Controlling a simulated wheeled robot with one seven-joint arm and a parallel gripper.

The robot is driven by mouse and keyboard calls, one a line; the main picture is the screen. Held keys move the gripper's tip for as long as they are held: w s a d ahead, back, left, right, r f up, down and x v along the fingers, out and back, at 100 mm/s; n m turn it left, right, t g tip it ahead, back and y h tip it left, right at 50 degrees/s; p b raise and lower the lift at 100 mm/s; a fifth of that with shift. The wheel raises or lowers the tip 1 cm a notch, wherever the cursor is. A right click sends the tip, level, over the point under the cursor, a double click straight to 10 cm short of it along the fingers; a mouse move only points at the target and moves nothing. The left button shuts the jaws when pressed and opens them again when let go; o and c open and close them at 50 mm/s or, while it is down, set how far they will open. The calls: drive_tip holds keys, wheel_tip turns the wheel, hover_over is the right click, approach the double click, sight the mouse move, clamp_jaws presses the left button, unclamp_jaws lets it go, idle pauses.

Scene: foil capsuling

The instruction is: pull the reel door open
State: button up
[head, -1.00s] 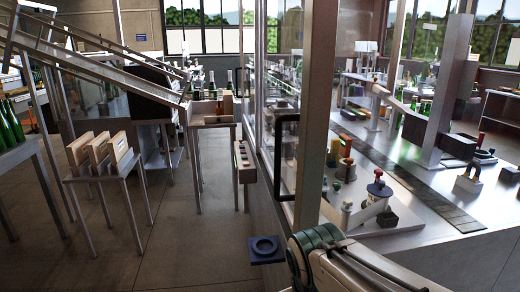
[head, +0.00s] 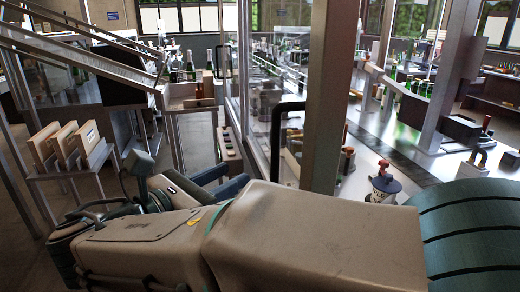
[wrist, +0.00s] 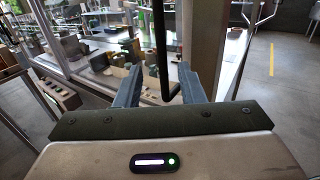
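A glass door in a metal frame carries a black bar handle (head: 277,140), which I take to be the reel door's handle. The door looks in line with its frame. In the wrist view the handle (wrist: 160,45) runs down between my two finger lines, and its lower bend shows between the fingers. My gripper (head: 240,180) is open, its blue-grey fingers pointing toward the glass just left of the handle in the head view. In the wrist view my gripper (wrist: 158,68) holds nothing. I cannot tell whether the fingers touch the handle.
A thick metal post (head: 330,95) stands right of the handle. A second black handle (head: 222,50) is farther back along the glass. Wooden boxes (head: 68,147) on a stand are at the left. A bottle table and chute are behind. The wrist view shows clear floor (wrist: 285,85) at right.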

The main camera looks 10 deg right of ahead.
sight(273, 155)
drive_tip(key=p+x, duration=0.1)
drive_tip(key=x, duration=1.1)
drive_tip(key=shift+w+d, duration=0.1)
drive_tip(key=shift+d, duration=0.2)
clamp_jaws()
